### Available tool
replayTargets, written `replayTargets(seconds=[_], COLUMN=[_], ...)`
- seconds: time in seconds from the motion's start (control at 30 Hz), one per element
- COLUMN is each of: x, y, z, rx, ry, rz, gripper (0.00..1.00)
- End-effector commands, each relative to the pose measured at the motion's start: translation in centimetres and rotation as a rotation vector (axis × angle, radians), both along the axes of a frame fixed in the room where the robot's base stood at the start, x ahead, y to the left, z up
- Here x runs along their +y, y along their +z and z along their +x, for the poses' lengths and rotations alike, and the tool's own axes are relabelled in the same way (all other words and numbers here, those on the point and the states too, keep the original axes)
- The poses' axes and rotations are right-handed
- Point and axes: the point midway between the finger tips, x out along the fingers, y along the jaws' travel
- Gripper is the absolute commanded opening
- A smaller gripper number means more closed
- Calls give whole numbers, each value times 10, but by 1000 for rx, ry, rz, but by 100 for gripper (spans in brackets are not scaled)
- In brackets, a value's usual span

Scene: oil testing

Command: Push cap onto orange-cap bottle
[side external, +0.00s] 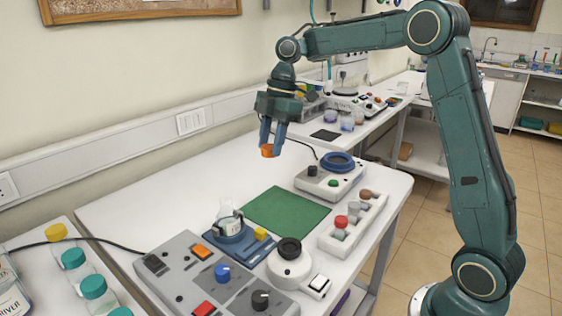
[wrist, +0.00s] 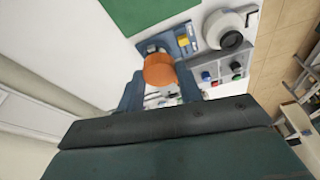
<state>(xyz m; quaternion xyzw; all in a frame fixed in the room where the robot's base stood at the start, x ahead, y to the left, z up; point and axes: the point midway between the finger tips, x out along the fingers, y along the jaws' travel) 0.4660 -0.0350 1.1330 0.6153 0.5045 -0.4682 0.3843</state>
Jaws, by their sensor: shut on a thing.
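My gripper (side external: 269,146) points down and is shut on an orange cap (side external: 267,151), high above the table. In the wrist view the cap (wrist: 159,68) sits between the two blue-grey fingertips of my gripper (wrist: 160,86). An open clear glass bottle (side external: 229,223) with a pale label stands upright in a blue holder (side external: 236,248) on the table. The cap is well above and apart from the bottle. In the wrist view the cap hides much of what is under it, including most of the bottle.
A grey control box (side external: 207,277) with buttons and knobs stands front left of the holder. A round white device (side external: 289,268) with a black ring is to its right. A green mat (side external: 288,212) lies clear behind. A white rack (side external: 353,222) holds several capped vials.

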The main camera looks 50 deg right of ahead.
Motion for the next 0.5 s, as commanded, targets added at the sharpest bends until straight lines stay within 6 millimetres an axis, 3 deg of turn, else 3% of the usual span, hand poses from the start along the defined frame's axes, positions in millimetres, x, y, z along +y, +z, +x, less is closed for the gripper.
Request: replayTargets(seconds=[0.3, 0.5], x=[72, 102], y=[-12, -17], z=[32, 41], rx=[0, -1], ry=[4, 1], rz=[-1, -1], gripper=[15, 15])
